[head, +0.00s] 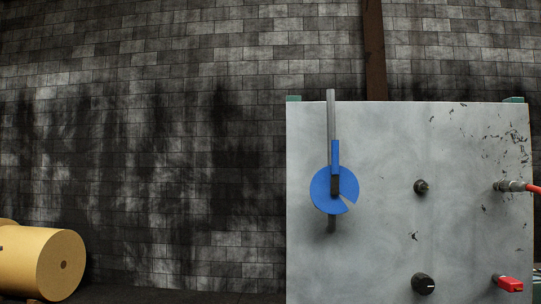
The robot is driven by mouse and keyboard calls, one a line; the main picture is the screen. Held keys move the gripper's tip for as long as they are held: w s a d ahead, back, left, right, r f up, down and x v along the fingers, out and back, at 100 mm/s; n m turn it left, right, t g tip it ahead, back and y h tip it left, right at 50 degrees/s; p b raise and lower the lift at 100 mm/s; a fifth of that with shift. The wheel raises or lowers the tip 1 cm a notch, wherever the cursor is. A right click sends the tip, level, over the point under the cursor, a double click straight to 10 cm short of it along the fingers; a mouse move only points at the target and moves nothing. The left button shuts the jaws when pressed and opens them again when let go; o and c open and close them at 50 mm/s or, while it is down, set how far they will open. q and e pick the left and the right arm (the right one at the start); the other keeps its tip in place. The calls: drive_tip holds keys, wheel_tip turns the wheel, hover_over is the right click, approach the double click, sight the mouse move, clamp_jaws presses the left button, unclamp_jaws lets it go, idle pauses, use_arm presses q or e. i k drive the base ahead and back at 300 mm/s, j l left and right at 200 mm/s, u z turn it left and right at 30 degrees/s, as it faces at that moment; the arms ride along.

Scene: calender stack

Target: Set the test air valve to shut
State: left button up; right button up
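The panel (380,250) is a grey, scuffed upright plate on the right side of the head view. On its left part is a valve with a blue disc (322,190) that has a wedge-shaped notch at its lower right. A lever with a blue sleeve (335,155) stands straight up from the disc, along a grey vertical pipe (331,115). I cannot read any label that names this valve or marks its positions. Neither of my grippers shows in the head view.
A small black knob (421,187) and a larger black knob (423,284) sit mid-panel. A metal connector with a red hose (512,186) and a red handle (509,283) are at its right. A yellow roll (48,262) lies at lower left. A block wall stands behind.

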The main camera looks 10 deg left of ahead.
sight(333, 176)
drive_tip(key=i+l+u, duration=0.1)
drive_tip(key=l+u, duration=0.25)
drive_tip(key=l, duration=0.3)
drive_tip(key=l+u, duration=0.35)
drive_tip(key=l, duration=0.3)
